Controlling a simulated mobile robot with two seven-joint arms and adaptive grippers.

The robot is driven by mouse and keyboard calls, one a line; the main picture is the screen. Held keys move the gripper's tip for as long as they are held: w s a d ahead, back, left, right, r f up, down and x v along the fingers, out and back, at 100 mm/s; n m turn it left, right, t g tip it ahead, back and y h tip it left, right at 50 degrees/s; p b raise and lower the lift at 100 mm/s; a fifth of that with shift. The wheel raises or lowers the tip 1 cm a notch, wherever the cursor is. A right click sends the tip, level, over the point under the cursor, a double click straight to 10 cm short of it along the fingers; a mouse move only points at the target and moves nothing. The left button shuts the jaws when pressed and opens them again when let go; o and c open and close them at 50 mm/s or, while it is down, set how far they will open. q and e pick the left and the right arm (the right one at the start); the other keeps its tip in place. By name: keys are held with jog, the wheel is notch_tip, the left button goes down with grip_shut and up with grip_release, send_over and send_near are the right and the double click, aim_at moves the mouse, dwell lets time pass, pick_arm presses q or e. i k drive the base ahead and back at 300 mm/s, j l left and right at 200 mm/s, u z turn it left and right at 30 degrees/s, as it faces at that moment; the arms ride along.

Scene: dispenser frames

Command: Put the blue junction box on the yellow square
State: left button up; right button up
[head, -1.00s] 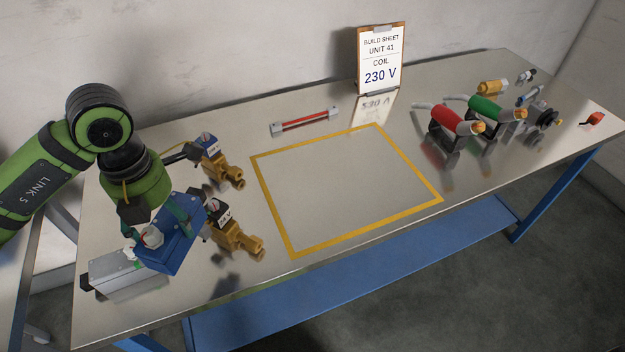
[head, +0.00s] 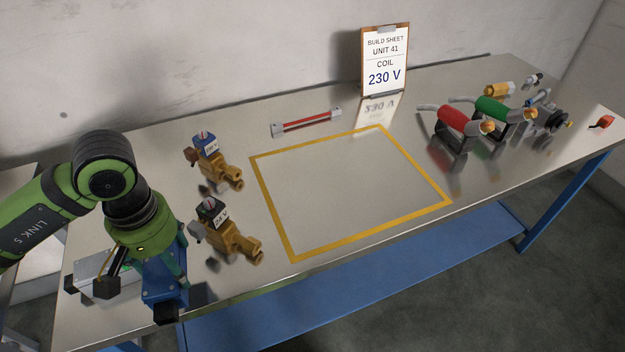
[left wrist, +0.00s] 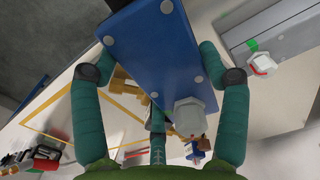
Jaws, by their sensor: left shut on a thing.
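The blue junction box (head: 162,287) hangs from my left gripper (head: 165,262) over the near left end of the table. A white hexagonal fitting shows at the box's end there. The yellow square (head: 372,232) is an empty taped outline on the table, to the right of the box and apart from it. My right gripper is not in view.
Two brass valves, one with a blue coil (head: 207,146) and one with a black coil (head: 212,212), stand between box and square. A grey box (head: 92,265) is partly behind my arm.

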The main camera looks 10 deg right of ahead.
aim_at(346, 189)
jog(key=l, duration=0.7)
jog(key=i+l, duration=0.15)
jog(key=l, duration=0.55)
jog(key=i+l+z, duration=0.1)
jog(key=i, duration=0.15)
